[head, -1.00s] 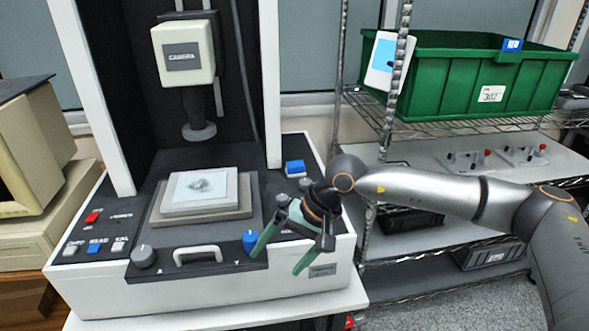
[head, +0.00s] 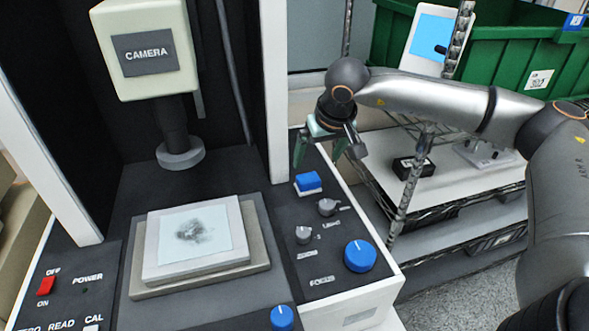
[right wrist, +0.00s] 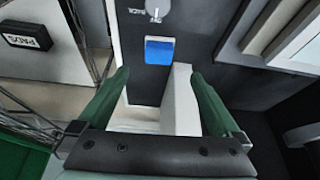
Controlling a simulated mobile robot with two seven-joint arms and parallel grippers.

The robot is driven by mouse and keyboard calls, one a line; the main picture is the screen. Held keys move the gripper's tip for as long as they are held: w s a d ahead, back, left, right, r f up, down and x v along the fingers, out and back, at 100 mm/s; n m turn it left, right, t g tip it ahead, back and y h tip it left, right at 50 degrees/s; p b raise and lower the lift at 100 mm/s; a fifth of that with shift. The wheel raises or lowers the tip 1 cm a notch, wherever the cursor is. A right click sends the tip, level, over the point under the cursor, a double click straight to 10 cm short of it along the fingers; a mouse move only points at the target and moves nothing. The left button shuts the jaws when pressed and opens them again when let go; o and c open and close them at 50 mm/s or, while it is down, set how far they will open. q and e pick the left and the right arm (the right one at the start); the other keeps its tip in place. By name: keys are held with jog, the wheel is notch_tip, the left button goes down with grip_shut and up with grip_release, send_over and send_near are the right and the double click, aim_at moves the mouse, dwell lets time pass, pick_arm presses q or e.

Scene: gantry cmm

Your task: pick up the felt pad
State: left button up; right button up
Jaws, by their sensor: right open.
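A small blue block (head: 308,182) with a pale lower edge lies on the dark right-hand panel of the camera machine. It is the likeliest felt pad, though I cannot tell its material. It also shows in the right wrist view (right wrist: 160,51), just ahead of the fingertips and between their lines. My right gripper (head: 320,152) is open and empty, its green fingers pointing down behind the block at the panel's far end. In the right wrist view the gripper's fingers (right wrist: 160,76) stand wide apart and do not touch the block. My left gripper is out of view.
Grey knobs (head: 328,207) and a large blue knob (head: 359,256) stand on the panel before the block. A white upright (head: 274,100) rises left of the gripper. A wire shelf post (head: 408,190) and a black box labelled PADS (right wrist: 27,36) are to the right.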

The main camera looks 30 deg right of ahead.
aim_at(308, 178)
jog(key=x, duration=0.6)
jog(key=shift+w+d+f+p, duration=0.1)
jog(key=shift+w+f+p, duration=0.1)
jog(key=shift+f+p, duration=0.15)
jog(key=x, duration=0.5)
jog(key=shift+w+d+f+p, duration=0.1)
jog(key=shift+w+f+p, duration=0.05)
jog(key=shift+w+p, duration=0.25)
jog(key=c, duration=1.3)
